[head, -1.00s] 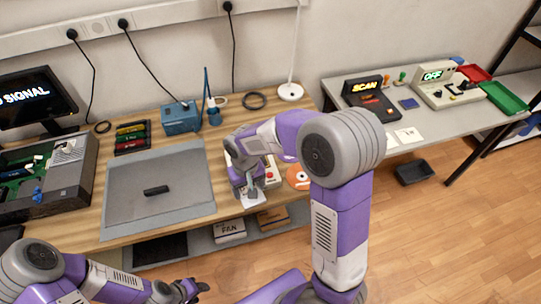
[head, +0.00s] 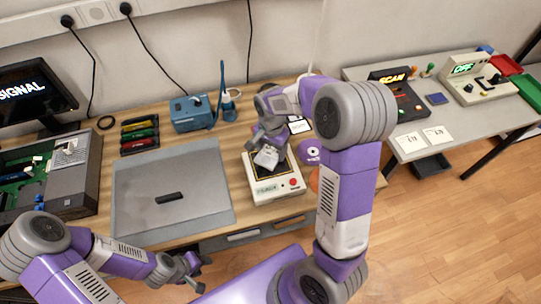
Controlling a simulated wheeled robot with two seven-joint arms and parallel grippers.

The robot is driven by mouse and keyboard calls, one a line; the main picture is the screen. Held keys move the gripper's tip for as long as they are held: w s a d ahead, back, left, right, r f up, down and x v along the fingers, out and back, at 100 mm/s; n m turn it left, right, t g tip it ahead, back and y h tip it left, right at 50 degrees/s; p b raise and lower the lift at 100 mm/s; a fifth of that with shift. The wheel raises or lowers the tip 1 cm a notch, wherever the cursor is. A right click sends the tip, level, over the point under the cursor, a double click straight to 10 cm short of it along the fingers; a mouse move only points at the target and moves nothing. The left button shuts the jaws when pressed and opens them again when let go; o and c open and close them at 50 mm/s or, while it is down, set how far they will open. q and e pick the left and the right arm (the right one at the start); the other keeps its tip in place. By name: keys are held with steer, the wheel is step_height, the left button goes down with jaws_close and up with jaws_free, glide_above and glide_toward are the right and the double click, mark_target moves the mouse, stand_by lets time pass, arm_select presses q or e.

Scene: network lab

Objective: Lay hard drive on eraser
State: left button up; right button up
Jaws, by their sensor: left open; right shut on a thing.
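The hard drive (head: 266,158) is a small silver-grey block, tilted, held in my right gripper (head: 267,146), which is shut on it. It is over the dark top pad of the eraser (head: 262,188), a cream box with a red button and a front label. I cannot tell whether the drive touches the pad. The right gripper and wrist cover part of the drive and the eraser's back. My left gripper (head: 190,272) is open and empty, in front of the table's near edge.
A grey mat (head: 150,213) with a black bar (head: 169,197) lies left of the eraser. An open computer case (head: 75,188) is at far left. A blue box (head: 192,113) and purple disc (head: 309,152) are nearby. A second table (head: 412,155) with devices stands right.

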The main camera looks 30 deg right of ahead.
mark_target(271, 152)
steer(key=shift+f+b, duration=0.35)
steer(key=shift+f, duration=1.45)
steer(key=shift+f, duration=0.1)
steer(key=o, duration=1.2)
step_height(271, 152, up, 12)
steer(key=p, duration=0.3)
steer(key=shift+r, duration=0.2)
